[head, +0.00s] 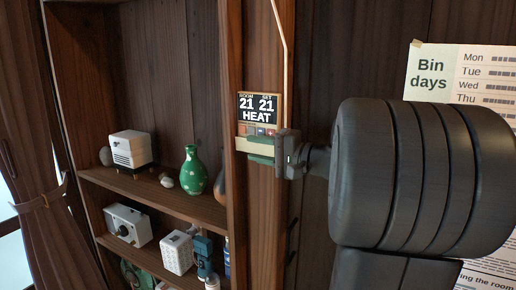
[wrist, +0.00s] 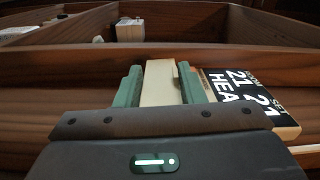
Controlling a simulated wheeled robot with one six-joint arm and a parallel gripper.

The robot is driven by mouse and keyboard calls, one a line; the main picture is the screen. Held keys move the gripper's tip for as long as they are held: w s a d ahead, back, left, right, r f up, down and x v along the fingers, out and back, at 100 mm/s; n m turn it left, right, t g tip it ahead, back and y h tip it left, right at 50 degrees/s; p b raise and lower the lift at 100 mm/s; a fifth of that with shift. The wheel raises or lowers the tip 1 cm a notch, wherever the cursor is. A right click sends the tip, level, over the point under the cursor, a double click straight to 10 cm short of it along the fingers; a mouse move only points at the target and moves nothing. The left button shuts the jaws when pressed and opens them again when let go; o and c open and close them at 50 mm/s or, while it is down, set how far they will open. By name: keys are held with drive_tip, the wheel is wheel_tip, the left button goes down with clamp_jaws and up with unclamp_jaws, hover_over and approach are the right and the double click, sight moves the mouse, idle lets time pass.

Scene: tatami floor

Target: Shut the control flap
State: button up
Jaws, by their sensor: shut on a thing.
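The control unit (head: 259,108) is mounted on the wooden upright. Its dark display reads room 21, set 21, HEAT, and it also shows sideways in the wrist view (wrist: 238,86). A row of small buttons (head: 262,131) shows uncovered below the display. The cream control flap (head: 242,147) is open at the unit's lower edge, below the buttons. My gripper (head: 260,150) comes from the right with its green fingers shut on the flap. In the wrist view the flap (wrist: 160,82) sits between the two fingers. Its hinge is hard to make out.
A shelf unit (head: 150,183) stands to the left with a green vase (head: 193,170), a white appliance (head: 131,149) and several small items. A cable (head: 281,45) runs up the upright from the unit. A bin-days poster (head: 431,75) hangs at the right, partly behind my arm.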

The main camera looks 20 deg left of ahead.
drive_tip(key=o, duration=1)
drive_tip(key=d, duration=0.4)
drive_tip(key=d+b, duration=0.1)
drive_tip(key=d, duration=0.4)
drive_tip(key=s+d+b, duration=0.1)
drive_tip(key=d, duration=0.4)
drive_tip(key=shift+a, duration=0.2)
drive_tip(key=a, duration=0.4)
drive_tip(key=a+p, duration=0.1)
drive_tip(key=a, duration=0.4)
drive_tip(key=w+a+p, duration=0.1)
drive_tip(key=a, duration=0.3)
drive_tip(key=shift+a, duration=0.3)
drive_tip(key=shift+d, duration=0.15)
